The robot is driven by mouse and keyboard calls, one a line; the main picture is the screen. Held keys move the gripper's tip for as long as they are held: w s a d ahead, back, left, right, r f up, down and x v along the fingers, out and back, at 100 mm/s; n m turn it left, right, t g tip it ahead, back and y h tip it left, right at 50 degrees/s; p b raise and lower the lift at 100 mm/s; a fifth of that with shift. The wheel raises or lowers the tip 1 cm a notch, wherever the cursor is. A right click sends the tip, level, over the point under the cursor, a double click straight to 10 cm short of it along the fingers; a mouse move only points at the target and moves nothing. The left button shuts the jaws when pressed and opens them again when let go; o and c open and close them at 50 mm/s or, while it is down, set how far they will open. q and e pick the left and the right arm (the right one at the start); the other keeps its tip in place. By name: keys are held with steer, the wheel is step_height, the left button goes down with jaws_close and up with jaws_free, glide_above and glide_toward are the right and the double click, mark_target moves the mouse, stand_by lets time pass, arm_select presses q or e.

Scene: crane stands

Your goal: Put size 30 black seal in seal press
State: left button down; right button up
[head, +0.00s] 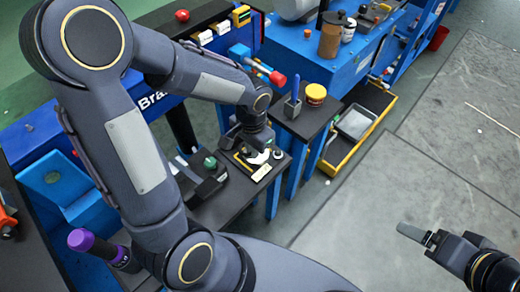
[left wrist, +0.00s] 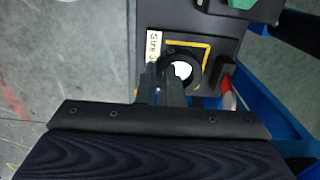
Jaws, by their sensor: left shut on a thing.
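My left gripper (head: 258,150) reaches down over a small dark bench. In the left wrist view my left gripper (left wrist: 165,88) is shut on a black ring-shaped seal (left wrist: 194,55), at the ring's near left side. The ring is over or on a dark plate with a yellow square outline; I cannot tell whether it touches. A white round part shows through it. A label reading "Size 3", partly cut off (left wrist: 153,45), is beside it. A dark device with a green knob (head: 210,162), possibly the seal press, stands left of the gripper. My right gripper (head: 415,234) is at the lower right, away from the bench.
A dark stand with a blue holder (head: 292,106) and a yellow-red tub (head: 316,94) is behind the bench. A yellow-edged tray (head: 357,122) stands beyond it. A purple-capped tool (head: 82,240) is at the lower left.

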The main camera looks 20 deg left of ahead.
arm_select(q)
steer(key=w+f, duration=0.6)
steer(key=shift+a+f+b, duration=0.1)
steer(key=shift+a+b, duration=0.05)
steer(key=shift+b, duration=0.25)
step_height(320, 180, down, 3)
steer(key=shift+w+f, duration=0.15)
steer(key=shift+f, duration=0.05)
